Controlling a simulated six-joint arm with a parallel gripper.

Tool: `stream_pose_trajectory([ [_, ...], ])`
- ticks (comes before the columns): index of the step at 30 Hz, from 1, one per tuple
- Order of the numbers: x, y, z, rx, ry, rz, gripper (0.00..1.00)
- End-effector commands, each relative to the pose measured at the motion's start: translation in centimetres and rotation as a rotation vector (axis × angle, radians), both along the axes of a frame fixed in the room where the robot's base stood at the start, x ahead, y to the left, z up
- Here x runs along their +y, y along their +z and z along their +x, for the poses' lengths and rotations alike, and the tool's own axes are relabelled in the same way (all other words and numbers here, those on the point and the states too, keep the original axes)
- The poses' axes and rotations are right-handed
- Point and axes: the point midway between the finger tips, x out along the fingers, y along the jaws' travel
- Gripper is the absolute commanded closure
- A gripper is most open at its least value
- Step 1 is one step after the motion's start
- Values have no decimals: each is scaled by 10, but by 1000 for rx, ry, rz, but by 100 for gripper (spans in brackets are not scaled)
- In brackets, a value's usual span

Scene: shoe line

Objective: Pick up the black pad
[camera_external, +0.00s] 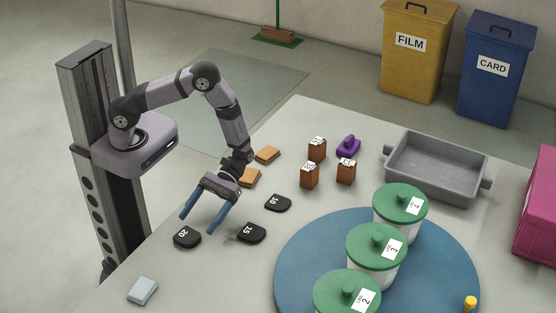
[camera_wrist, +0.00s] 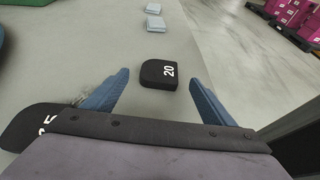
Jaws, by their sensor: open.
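Three black pads with white numbers lie on the table. The pad marked 20 (camera_external: 187,238) is nearest the left table edge, the pad marked 15 (camera_external: 251,234) is to its right, and the pad marked 10 (camera_external: 278,203) is further back. My gripper (camera_external: 197,225) is open and empty, its blue fingers pointing down above the table near the 20 and 15 pads. In the wrist view the 20 pad (camera_wrist: 158,75) shows between and beyond the fingertips. The 15 pad (camera_wrist: 28,128) is at the lower left, partly hidden by my gripper.
A pale block (camera_external: 143,291) lies near the front left edge. A blue round turntable (camera_external: 300,255) with green-lidded tubs (camera_external: 376,244) stands to the right. Orange pads (camera_external: 267,155), brown blocks (camera_external: 310,176), a purple object (camera_external: 348,146) and a grey tray (camera_external: 432,185) are further back.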

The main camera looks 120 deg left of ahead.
Motion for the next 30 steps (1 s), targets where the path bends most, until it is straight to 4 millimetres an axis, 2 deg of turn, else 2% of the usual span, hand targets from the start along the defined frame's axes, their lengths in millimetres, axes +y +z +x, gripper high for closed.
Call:
stream_pose_trajectory([
  [9,-32,-16,-2,0,-2,-1,22],
  [18,-34,-18,-2,0,0,0,22],
  [24,-34,-18,-2,0,0,0,69],
  [30,-34,-17,-1,-1,0,-1,69],
])
